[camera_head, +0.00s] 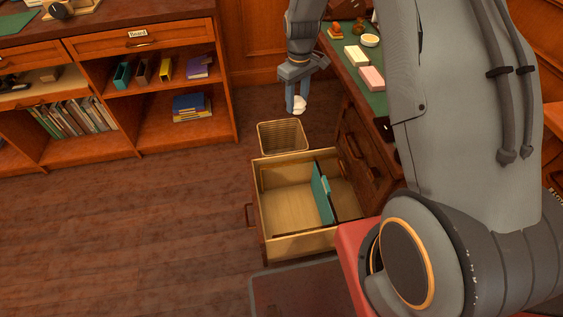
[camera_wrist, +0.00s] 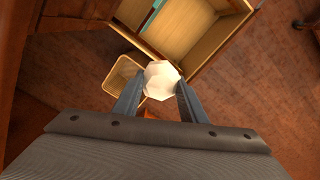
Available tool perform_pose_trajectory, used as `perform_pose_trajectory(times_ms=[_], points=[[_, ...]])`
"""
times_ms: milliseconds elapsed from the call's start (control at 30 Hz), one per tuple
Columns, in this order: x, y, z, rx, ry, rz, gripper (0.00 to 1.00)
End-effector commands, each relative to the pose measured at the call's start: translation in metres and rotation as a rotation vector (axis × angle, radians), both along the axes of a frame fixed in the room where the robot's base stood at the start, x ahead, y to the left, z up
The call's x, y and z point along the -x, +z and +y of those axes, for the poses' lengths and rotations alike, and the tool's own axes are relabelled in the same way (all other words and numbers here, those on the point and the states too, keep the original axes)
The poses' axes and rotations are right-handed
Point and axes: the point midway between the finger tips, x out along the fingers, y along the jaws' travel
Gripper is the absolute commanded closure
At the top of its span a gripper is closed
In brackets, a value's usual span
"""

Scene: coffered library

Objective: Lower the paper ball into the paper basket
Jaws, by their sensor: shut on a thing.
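My gripper (camera_head: 297,106) is shut on a white paper ball (camera_head: 299,102), which hangs between its fingertips. In the wrist view the paper ball (camera_wrist: 161,79) sits between the two fingers of my gripper (camera_wrist: 158,92). The paper basket (camera_head: 282,137) is a tan, open box-shaped bin on the floor. In the head view it lies just below the ball in the picture. In the wrist view the basket (camera_wrist: 117,78) shows to the left of the ball, partly hidden behind the ball and a finger. The ball appears above the basket's height and apart from it.
An open drawer (camera_head: 263,206) with a teal divider (camera_head: 322,192) juts from the desk, close beside the basket. The desk top (camera_head: 351,55) carries several small items to the right of my gripper. A bookshelf (camera_head: 154,105) stands at left. The floor (camera_head: 130,220) between is clear.

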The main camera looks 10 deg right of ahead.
Motion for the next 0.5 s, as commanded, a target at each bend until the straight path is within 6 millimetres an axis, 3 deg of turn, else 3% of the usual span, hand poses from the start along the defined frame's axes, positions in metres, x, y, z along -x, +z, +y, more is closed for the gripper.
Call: perform_pose_trajectory(times_ms=[33,500], points=[[-0.011,-0.014,0.0,0.0,0.023,-0.002,0.82],[-0.079,-0.075,0.0,0.0,0.273,-0.003,0.82]])
